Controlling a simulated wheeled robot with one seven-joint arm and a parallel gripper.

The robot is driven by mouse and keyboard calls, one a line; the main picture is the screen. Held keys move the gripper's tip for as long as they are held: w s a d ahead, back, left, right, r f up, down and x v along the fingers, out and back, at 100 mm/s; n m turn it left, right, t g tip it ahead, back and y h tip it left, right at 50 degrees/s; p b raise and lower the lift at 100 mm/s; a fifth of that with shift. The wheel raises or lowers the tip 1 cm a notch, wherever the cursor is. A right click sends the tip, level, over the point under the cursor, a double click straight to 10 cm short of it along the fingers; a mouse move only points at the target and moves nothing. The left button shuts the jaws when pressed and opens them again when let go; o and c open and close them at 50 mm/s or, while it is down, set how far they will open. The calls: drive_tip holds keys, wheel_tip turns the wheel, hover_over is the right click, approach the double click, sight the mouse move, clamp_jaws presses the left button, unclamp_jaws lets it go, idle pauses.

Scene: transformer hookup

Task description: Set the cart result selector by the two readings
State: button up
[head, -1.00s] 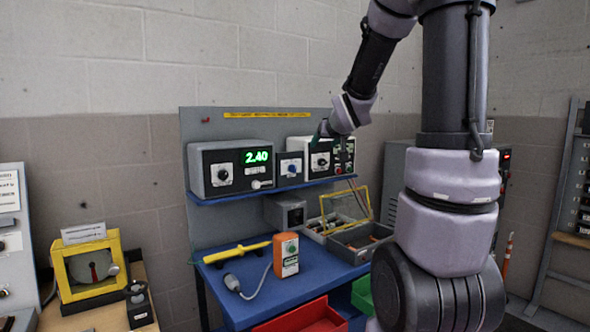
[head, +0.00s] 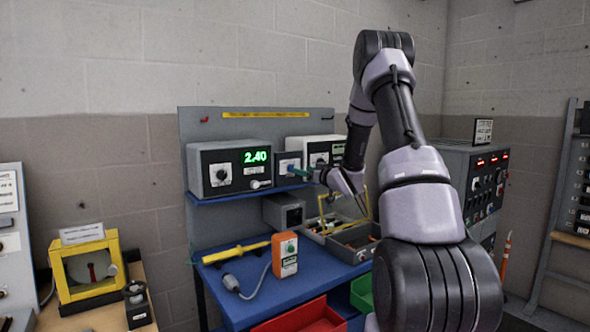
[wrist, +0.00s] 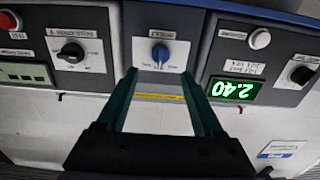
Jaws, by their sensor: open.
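The small grey selector box (head: 286,159) with a blue knob sits on the blue shelf, between two instruments. Its blue knob (wrist: 160,55) shows at the top middle of the upside-down wrist view; its label is too small to read. The left instrument (head: 206,170) shows a green 2.40 (wrist: 234,89). The white-fronted right instrument (head: 318,148) is partly behind my arm; its small display (wrist: 25,75) is unreadable. My gripper (head: 298,172) is open with teal fingers. In the wrist view the gripper (wrist: 164,74) straddles the line to the knob; contact cannot be told.
A blue bench (head: 232,300) below holds an orange tester (head: 285,255), a yellow probe (head: 236,253) and grey trays (head: 352,250). A yellow-framed gauge (head: 88,270) stands at left. A grey control cabinet (head: 455,165) stands at right. Neighbouring instrument knobs flank the selector.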

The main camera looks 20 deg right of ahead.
drive_tip(key=x, duration=0.6)
drive_tip(key=shift+w, duration=0.2)
drive_tip(key=shift+a, duration=0.1)
drive_tip(key=shift+c, duration=0.2)
clamp_jaws()
drive_tip(key=shift+n, duration=0.3)
drive_tip(key=shift+s+a+f+n, duration=0.1)
drive_tip(key=shift+n, duration=1.95)
drive_tip(key=shift+a+f+n, duration=0.1)
drive_tip(key=shift+a+n, duration=0.05)
drive_tip(key=shift+n, duration=1.9)
